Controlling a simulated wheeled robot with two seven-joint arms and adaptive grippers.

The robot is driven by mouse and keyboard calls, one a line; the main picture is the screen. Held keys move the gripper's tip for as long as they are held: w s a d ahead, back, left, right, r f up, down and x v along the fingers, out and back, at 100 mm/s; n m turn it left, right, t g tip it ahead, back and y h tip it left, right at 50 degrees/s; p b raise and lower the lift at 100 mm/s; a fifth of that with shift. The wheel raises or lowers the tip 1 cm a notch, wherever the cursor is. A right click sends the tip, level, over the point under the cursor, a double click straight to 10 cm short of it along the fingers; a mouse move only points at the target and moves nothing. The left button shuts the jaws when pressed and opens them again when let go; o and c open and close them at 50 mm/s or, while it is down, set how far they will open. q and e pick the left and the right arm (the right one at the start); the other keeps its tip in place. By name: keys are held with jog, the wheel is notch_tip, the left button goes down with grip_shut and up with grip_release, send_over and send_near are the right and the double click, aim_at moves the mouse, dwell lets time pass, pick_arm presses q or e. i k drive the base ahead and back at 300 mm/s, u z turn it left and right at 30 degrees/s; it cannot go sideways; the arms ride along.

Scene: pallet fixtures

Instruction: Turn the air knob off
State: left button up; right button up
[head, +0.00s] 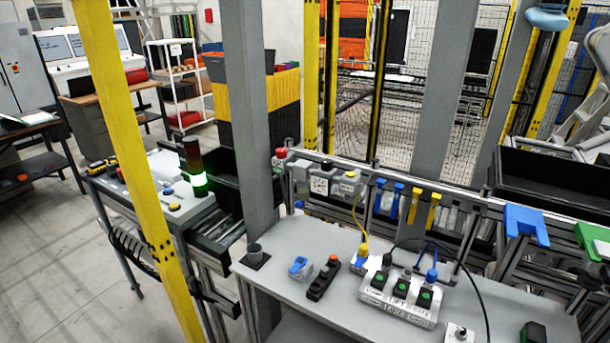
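No knob is clearly labelled as the air knob, and I cannot tell which one it is. A grey unit with a white round dial (319,185) is fixed on the rail behind the grey table. A small yellow knob (350,174) sits just right of it, and a red knob (281,153) is to its left. Neither of my grippers is in view.
The grey table (290,232) also bears a black block with an orange button (323,279) and a white box with several green-faced switches (398,300). A grey post (250,110) and a yellow post (130,150) stand at the left. Bare floor (60,260) lies left.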

aim_at(281, 152)
jog(key=u, duration=0.55)
jog(key=i, duration=0.55)
jog(key=u, duration=0.5)
